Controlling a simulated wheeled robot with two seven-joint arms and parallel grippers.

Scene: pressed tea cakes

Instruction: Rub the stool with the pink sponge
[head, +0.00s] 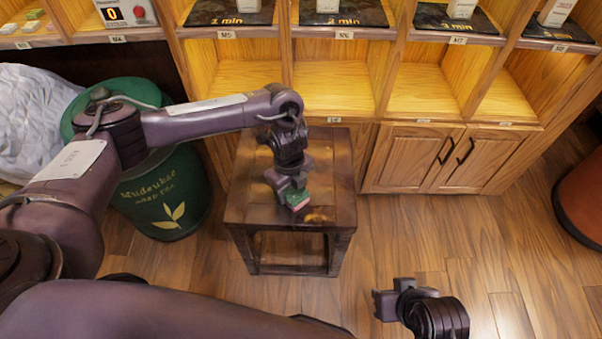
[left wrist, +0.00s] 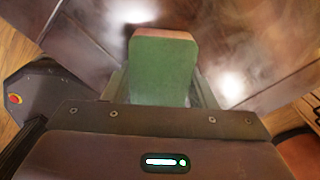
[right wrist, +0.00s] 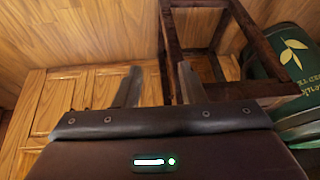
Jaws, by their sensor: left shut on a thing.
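The dark wooden stool (head: 240,208) stands in front of the shelf; its top fills much of the left wrist view (left wrist: 235,40), and its legs show in the right wrist view (right wrist: 170,40). My left gripper (head: 290,188) is over the stool's top, shut on the sponge (head: 298,200). The sponge is mostly green with a pinkish end, and it sticks out between the fingers in the left wrist view (left wrist: 162,70). I cannot tell whether it touches the stool. My right gripper (right wrist: 157,88) is open and empty, low over the floor to the right of the stool.
A green tea bin (head: 185,190) stands close at the stool's left, with a white crumpled sack (head: 30,110) beside it. Wooden shelves (head: 330,90) and a closed cabinet (head: 430,158) stand behind. The floor (head: 430,235) right of the stool is clear.

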